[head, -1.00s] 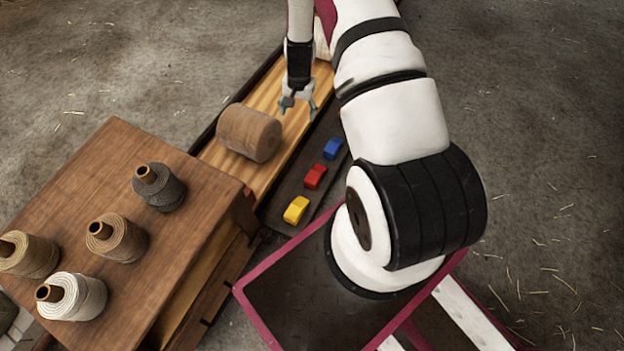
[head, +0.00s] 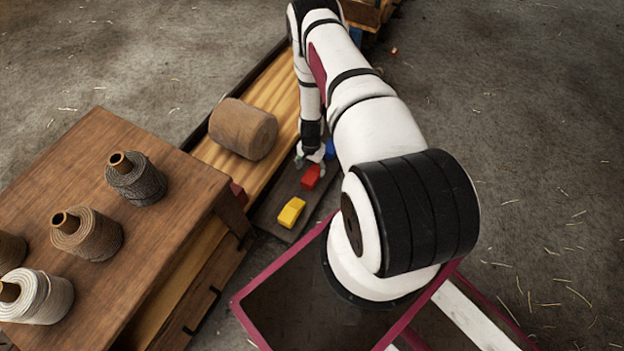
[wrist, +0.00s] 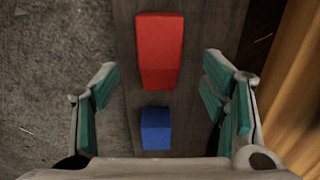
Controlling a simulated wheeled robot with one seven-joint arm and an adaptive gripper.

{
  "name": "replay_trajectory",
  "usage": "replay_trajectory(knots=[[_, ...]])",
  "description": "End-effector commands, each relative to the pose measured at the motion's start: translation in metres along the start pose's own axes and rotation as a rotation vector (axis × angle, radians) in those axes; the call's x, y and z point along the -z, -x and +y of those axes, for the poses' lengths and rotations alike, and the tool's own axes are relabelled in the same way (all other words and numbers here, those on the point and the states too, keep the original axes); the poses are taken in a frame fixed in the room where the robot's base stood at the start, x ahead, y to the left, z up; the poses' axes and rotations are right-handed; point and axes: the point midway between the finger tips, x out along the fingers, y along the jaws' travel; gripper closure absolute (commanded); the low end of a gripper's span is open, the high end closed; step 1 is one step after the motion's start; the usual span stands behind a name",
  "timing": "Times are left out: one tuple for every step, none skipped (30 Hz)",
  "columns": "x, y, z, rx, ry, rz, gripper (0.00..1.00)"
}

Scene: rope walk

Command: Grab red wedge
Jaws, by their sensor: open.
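The red wedge (head: 311,177) lies on a dark board (head: 267,211), between a yellow wedge (head: 291,212) and a blue wedge (head: 330,149). In the wrist view the red wedge (wrist: 159,50) is at the top centre, with the blue wedge (wrist: 156,128) below it, nearer my gripper. My gripper (head: 312,160) is just above the board, close to the red wedge. In the wrist view my gripper (wrist: 160,90) is open, with its green-padded fingers apart on either side of the wedges. Nothing is held. The arm partly hides the blue wedge in the head view.
A wooden roller (head: 243,129) lies on the light wooden trough (head: 215,156) left of the board. A brown table (head: 150,225) with several spools of cord stands at the left. Bare floor lies to the right.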

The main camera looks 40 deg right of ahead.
Motion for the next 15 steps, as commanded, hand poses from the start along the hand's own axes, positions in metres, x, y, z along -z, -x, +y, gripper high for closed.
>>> replay_trajectory(knots=[[0.000, -0.005, 0.000, 0.000, 0.000, 0.000, 0.33], [0.000, -0.007, 0.000, 0.000, 0.000, 0.000, 0.33], [0.000, -0.008, 0.000, 0.000, 0.000, 0.000, 0.33], [0.001, -0.009, 0.000, 0.000, 0.000, 0.001, 0.33], [0.001, -0.009, 0.000, 0.000, 0.000, 0.001, 0.33], [0.001, -0.011, 0.000, 0.000, 0.000, 0.001, 0.33], [0.001, -0.013, 0.000, 0.000, 0.000, 0.001, 0.33], [0.001, -0.015, 0.000, 0.000, 0.000, 0.000, 0.33], [0.002, -0.019, 0.000, 0.000, 0.000, 0.000, 0.33], [0.002, -0.023, 0.001, -0.001, 0.000, 0.000, 0.33], [0.002, -0.027, 0.001, -0.001, 0.000, 0.000, 0.33], [0.003, -0.032, 0.001, 0.000, 0.000, 0.000, 0.33], [0.004, -0.036, 0.001, 0.000, 0.000, 0.001, 0.33], [0.005, -0.040, 0.001, 0.000, 0.000, 0.001, 0.33], [0.005, -0.046, 0.001, 0.000, 0.001, 0.000, 0.33]])
